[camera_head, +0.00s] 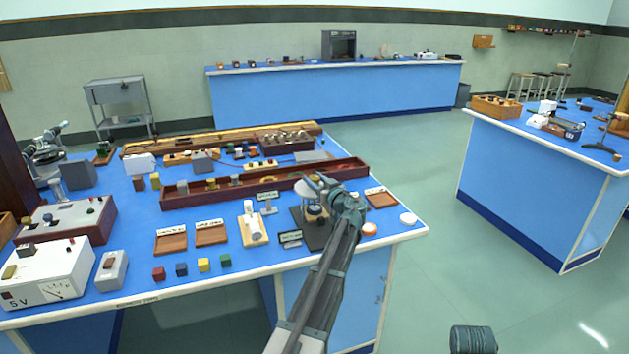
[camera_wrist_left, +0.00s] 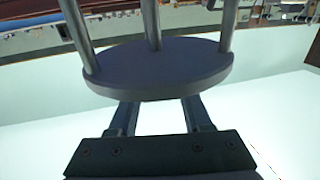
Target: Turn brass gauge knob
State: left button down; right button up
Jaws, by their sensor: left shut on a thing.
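A gauge instrument (camera_head: 312,211) stands on a dark square base near the front right corner of the near blue bench. My left gripper (camera_head: 318,184) is at its top, with the arm reaching up from below. In the left wrist view a dark round plate (camera_wrist_left: 158,70) with upright posts covers the ends of the two fingers (camera_wrist_left: 160,108). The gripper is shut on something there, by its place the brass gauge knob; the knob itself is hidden.
Open floor separates the right bench (camera_head: 530,185).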

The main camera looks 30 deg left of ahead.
pick_arm(q)
jog(key=n+g, duration=0.2)
jog(key=g, duration=0.1)
jog(key=n+g+y, duration=0.1)
jog(key=n+g, duration=0.1)
jog(key=g, duration=0.1)
jog(key=n+g+y, duration=0.1)
jog(key=n+g, duration=0.1)
jog(key=g, duration=0.1)
jog(key=shift+w+g, duration=0.3)
jog(key=shift+w, duration=0.1)
jog(key=shift+s+n+g+h, duration=0.15)
jog(key=shift+n+g, duration=0.85)
jog(key=shift+g, duration=0.4)
jog(key=shift+s+n+g+h, duration=0.1)
jog(key=shift+n+g+h, duration=0.05)
jog(key=shift+n+g, duration=1.05)
jog(key=shift+s+g, duration=0.1)
jog(key=shift+g, duration=0.4)
jog(key=shift+c, duration=1.7)
grip_release()
